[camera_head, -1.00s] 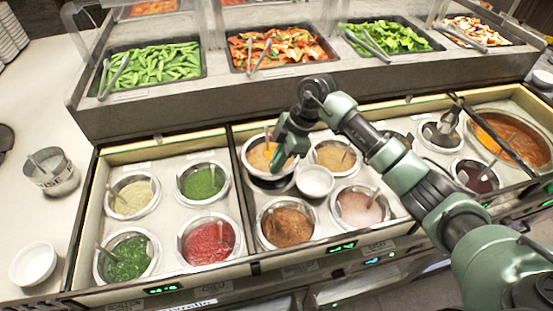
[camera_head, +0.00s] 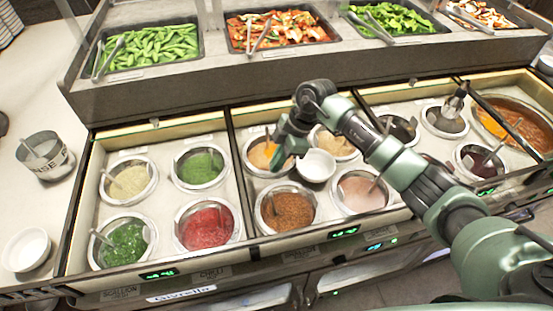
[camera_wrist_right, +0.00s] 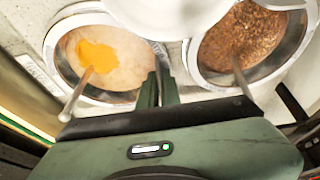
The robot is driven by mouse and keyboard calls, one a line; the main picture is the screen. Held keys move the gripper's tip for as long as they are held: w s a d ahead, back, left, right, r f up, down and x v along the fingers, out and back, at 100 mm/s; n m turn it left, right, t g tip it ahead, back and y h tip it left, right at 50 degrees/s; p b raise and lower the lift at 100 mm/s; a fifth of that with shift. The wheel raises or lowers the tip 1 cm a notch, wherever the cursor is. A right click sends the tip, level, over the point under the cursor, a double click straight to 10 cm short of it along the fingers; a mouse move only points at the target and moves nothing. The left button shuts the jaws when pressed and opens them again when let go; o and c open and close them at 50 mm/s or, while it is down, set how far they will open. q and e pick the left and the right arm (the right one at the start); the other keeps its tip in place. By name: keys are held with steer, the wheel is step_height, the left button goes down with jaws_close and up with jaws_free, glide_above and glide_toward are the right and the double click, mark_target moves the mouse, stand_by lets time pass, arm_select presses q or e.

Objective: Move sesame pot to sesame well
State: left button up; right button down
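A metal pot (camera_head: 45,155) with a white lettered band and a utensil in it stands on the left counter. Its lettering is only partly readable, so I cannot confirm it is the sesame pot. A dark, empty-looking well (camera_head: 400,128) lies behind my right arm, partly hidden; I cannot tell whether it is the sesame well. My right gripper (camera_head: 279,160) is over the middle wells, its fingers close together at the rim of a small white bowl (camera_head: 316,166). The right wrist view shows this bowl (camera_wrist_right: 170,14) beyond the fingers (camera_wrist_right: 158,88). My left gripper is out of view.
Filled sauce wells surround the gripper, including an orange-topped one (camera_wrist_right: 100,62) and a brown one (camera_head: 287,209). Utensils stick up from several. A white bowl (camera_head: 26,250) sits on the left counter. Food trays (camera_head: 280,35) stand on the raised shelf behind. The left counter has free room.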

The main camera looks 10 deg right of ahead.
steer(key=shift+s+f, duration=0.1)
steer(key=shift+f, duration=0.2)
stand_by(0.9)
steer(key=c, duration=1.6)
jaws_free()
steer(key=shift+f, duration=0.1)
steer(key=shift+o, duration=0.2)
steer(key=shift+o, duration=0.9)
steer(key=shift+f, duration=0.2)
steer(key=o, duration=0.5)
steer(key=shift+c, duration=0.2)
steer(key=shift+r, duration=0.3)
